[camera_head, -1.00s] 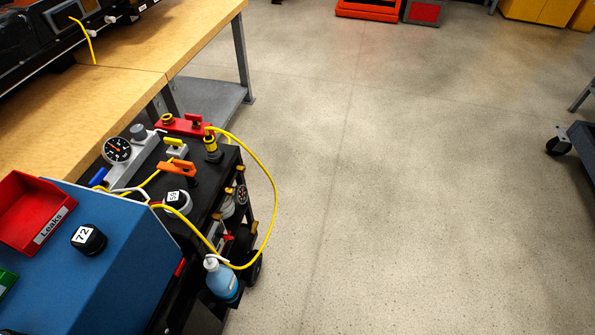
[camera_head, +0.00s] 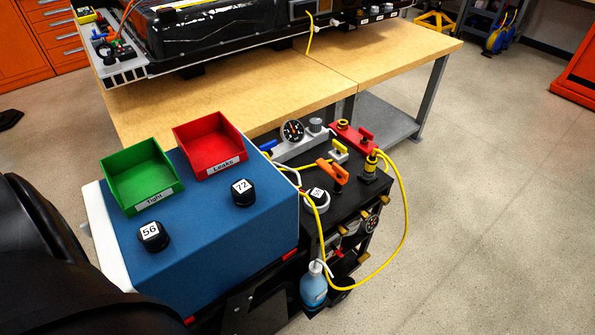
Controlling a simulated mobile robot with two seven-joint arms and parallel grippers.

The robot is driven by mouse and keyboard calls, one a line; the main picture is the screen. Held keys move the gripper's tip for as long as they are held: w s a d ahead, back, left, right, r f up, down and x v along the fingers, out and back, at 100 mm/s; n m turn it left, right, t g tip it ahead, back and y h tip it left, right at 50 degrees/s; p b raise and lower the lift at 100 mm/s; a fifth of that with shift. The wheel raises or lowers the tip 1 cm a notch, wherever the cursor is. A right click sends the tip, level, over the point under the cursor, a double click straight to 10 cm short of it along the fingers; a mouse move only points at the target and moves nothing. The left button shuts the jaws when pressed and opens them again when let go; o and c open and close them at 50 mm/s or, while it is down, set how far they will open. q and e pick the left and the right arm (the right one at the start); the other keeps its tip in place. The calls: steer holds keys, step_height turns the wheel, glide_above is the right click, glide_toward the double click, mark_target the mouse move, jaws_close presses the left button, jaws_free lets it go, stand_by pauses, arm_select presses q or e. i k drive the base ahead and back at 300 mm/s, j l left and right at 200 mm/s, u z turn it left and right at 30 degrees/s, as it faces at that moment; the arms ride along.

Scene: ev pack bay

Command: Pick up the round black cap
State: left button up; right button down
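Two round black caps with white number labels stand on the blue surface of the cart. One black cap labelled 56 (camera_head: 153,237) is at the front left. The other black cap labelled 72 (camera_head: 243,193) is further back and to the right, in front of the red bin. A third round piece with a white numbered label (camera_head: 317,198) sits on the cart's black top, partly behind a yellow hose; its number is hard to read. Neither of my grippers is in view.
A green bin labelled Tight (camera_head: 140,178) and a red bin labelled Leaks (camera_head: 208,146) stand empty behind the caps. A yellow hose (camera_head: 405,220) loops out past the cart's right side. A blue bottle (camera_head: 313,287) hangs at the front. A wooden bench (camera_head: 250,95) stands behind.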

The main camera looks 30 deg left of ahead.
mark_target(318, 195)
steer(key=u, duration=0.9)
steer(key=i+l+u, duration=0.1)
steer(key=l, duration=0.3)
steer(key=i+l+u, duration=0.1)
steer(key=i+l, duration=0.2)
steer(key=l, duration=0.1)
